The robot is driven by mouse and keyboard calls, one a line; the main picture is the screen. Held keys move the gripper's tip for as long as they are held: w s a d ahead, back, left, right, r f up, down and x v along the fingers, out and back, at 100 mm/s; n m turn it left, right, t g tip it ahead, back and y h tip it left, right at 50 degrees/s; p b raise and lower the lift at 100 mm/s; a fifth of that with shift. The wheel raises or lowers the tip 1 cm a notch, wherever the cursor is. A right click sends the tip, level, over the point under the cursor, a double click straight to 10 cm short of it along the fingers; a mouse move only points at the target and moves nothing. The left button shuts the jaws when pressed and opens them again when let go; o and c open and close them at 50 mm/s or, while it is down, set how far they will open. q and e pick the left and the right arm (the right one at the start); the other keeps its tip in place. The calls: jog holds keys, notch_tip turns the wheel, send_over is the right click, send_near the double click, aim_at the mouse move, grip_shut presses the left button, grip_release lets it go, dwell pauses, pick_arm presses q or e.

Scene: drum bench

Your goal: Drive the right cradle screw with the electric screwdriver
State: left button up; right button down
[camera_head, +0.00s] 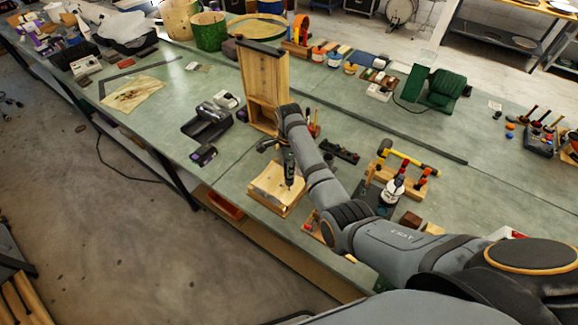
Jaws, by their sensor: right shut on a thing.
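The wooden cradle (268,184) sits near the front edge of the green bench, left of my right forearm. My right arm comes in from the lower right and bends down over the cradle. My right gripper (284,148) is small and dark in the picture and is shut on the electric screwdriver (290,169). The screwdriver stands roughly upright with its lower end over the right part of the cradle. The right cradle screw is too small or hidden, so I cannot tell whether the tip touches it. My left gripper is not in view.
A tall wooden box (262,82) stands behind the cradle. Black devices (207,123) lie to its left. A wooden rack with a yellow-handled hammer (408,157) and a white bottle (392,190) stand right of my forearm. The bench left of the cradle is fairly clear.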

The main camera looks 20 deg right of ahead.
dwell(0.5)
jog(key=shift+r, duration=1.45)
